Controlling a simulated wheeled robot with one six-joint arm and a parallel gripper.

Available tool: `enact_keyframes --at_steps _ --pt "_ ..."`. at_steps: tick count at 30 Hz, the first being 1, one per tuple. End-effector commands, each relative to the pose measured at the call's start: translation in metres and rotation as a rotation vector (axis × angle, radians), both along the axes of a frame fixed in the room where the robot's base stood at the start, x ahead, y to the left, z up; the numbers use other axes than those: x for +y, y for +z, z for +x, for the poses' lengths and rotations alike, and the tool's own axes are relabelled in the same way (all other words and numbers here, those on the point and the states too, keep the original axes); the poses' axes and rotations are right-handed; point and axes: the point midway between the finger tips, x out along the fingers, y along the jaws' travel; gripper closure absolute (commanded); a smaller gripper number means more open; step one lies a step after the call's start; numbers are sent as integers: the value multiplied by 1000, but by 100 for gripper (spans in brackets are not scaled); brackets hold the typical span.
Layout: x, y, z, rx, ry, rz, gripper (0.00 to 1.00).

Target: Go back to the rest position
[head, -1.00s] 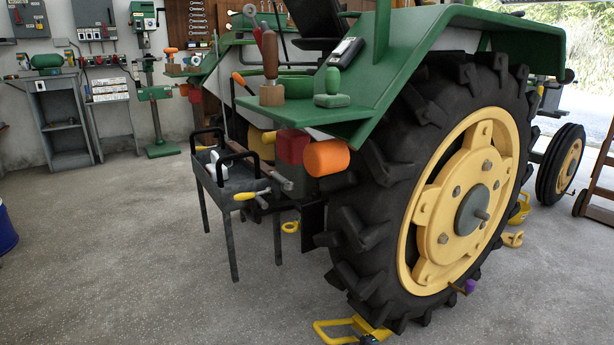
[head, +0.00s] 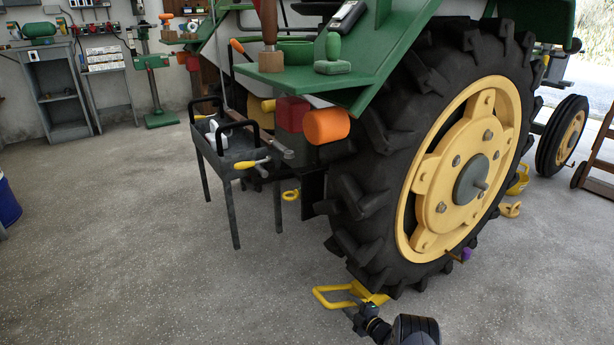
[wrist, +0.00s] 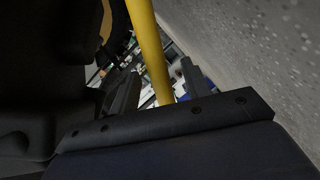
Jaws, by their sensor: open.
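My gripper (head: 354,312) is low over the floor at the bottom of the head view, close to the yellow handle (head: 322,300) of a chock at the big rear wheel. In the wrist view my gripper (wrist: 158,88) is open, with one dark finger on each side of a yellow bar (wrist: 148,45). The bar looks like the chock's handle. It runs between the fingers, with gaps beside it. I cannot tell whether either finger touches it. No rest position is marked in view.
The large tractor tire (head: 365,215) stands just above my gripper. A blue bin (head: 8,203) is at the far left. The floor between is clear.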

Motion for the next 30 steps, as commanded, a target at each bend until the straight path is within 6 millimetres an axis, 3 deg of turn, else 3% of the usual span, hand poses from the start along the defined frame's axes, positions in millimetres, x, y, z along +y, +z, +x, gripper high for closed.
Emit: enact_keyframes --at_steps 2,3,15,30 --pt "10 -7 13 -3 3 -1 55" --pt "8 4 14 -2 -1 1 55" --pt "43 4 -10 2 1 1 55" --pt "46 3 -13 5 -1 0 55"
